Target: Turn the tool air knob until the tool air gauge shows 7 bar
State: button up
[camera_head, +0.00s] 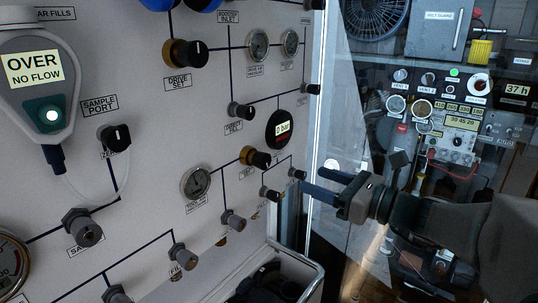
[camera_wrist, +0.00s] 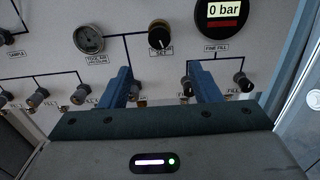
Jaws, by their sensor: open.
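The tool air gauge (camera_head: 195,183) is a small round dial low on the white panel; it also shows in the wrist view (camera_wrist: 89,39). Its needle is too small to read. A dark knob on a brass collar (camera_head: 255,157), joined to it by a painted line, looks like the tool air knob; its small label is hard to read. In the wrist view this knob (camera_wrist: 160,35) is above and between my fingertips. My gripper (camera_head: 317,182) is open and empty, its blue fingers apart and to the right of the knob. The fingers also show in the wrist view (camera_wrist: 162,72).
A round display (camera_head: 279,129) reading 0 bar is above and right of the knob. Small valve knobs (camera_head: 270,193) sit below it. A metal-railed bin (camera_head: 285,262) is below the panel. A glass pane and an equipment rack (camera_head: 450,120) are at right.

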aim_at(266, 163)
jog(key=p+x, duration=0.1)
jog(key=x, duration=1.2)
jog(key=shift+a, duration=0.2)
jog(key=shift+f, duration=0.15)
jog(key=c, duration=1)
